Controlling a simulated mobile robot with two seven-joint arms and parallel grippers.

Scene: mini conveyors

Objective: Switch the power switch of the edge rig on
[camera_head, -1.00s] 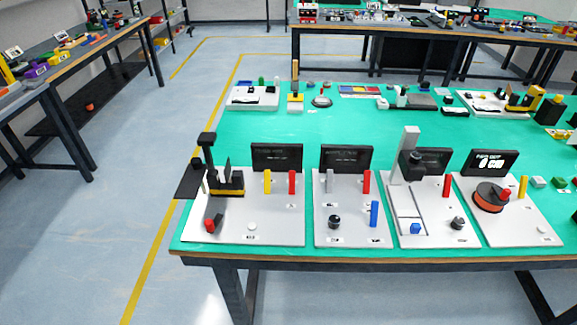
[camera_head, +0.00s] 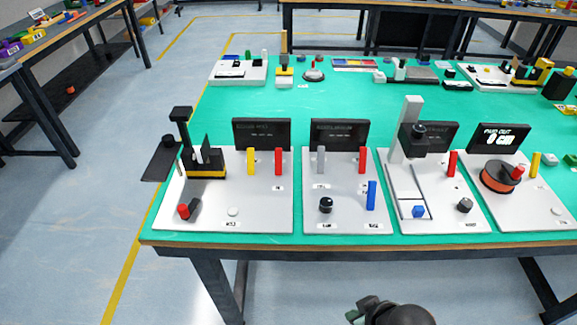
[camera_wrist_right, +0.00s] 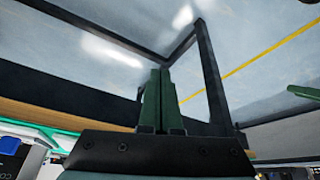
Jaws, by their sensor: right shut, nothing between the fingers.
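Four light-grey rig boards stand in a row along the front edge of the green table. I cannot read which one is labelled the edge rig. The leftmost board (camera_head: 262,212) carries a black and yellow device (camera_head: 206,168), a yellow and a red upright bar, a dark screen, and a red-and-black switch-like part (camera_head: 188,209) at its front left. My right gripper (camera_head: 357,312) shows at the bottom of the head view, in front of the table and apart from the boards. In the right wrist view its green fingers (camera_wrist_right: 160,78) are together and empty. My left gripper is out of view.
The other boards carry knobs, coloured bars and screens; the rightmost has an orange reel (camera_head: 499,177) and a lit display. The table's front edge (camera_head: 330,250) lies between my right gripper and the boards. More small devices stand behind on the green top (camera_head: 320,105).

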